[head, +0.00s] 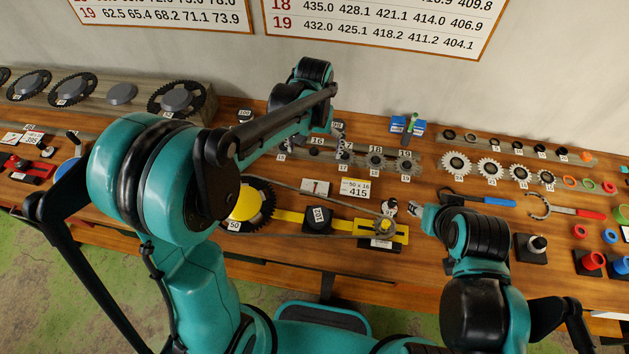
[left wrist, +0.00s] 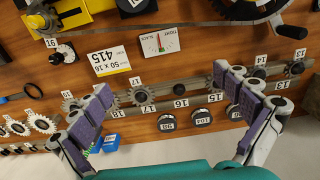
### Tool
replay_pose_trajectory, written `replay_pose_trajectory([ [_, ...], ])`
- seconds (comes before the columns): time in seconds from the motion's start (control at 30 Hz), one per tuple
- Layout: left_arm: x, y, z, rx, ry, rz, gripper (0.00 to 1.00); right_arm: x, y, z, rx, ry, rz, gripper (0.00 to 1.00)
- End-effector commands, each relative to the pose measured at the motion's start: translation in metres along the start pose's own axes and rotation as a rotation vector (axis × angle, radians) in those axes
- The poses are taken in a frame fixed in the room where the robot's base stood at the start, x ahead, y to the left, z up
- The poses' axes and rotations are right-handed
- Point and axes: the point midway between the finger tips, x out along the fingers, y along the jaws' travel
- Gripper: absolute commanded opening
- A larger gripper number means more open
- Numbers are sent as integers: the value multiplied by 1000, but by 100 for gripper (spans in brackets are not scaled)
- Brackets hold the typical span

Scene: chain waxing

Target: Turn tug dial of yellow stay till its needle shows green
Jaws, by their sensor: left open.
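The yellow stay (head: 366,227) lies along the front of the bench, with a chain running past it. A black-and-white knob (head: 388,207) stands at its right end; a similar knob shows in the left wrist view (left wrist: 62,53). A white gauge card (head: 315,187) lies behind the stay; in the left wrist view the gauge (left wrist: 160,42) has red and green marks, too small to read the needle surely. My left gripper (head: 322,128) is open and empty over the sprocket row; its spread fingers show in the wrist view (left wrist: 162,88). My right gripper (head: 417,209) is near the knob, mostly hidden by its arm.
A row of numbered sprockets (left wrist: 180,93) stands under my left fingers. A large yellow-centred chainring (head: 250,202) is on the left. A black block marked 102 (head: 318,218) sits on the stay's bar. A 415 card (head: 358,188) lies behind. Toothed rings (head: 490,168) and tools fill the right.

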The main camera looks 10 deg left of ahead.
Motion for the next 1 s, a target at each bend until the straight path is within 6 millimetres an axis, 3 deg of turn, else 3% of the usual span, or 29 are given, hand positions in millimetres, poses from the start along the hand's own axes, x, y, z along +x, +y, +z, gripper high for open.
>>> replay_pose_trajectory([
  [0.27,29,1,-1,0,-5,-1,100,16,0,12,0,0,0,43],
  [0.6,93,1,-1,0,-4,-1,100,53,0,38,0,0,0,43],
  [0.73,102,0,-1,0,-4,-1,100,58,0,41,0,0,0,43],
  [1.0,101,0,-1,0,-4,-1,100,56,0,40,0,0,0,43],
])
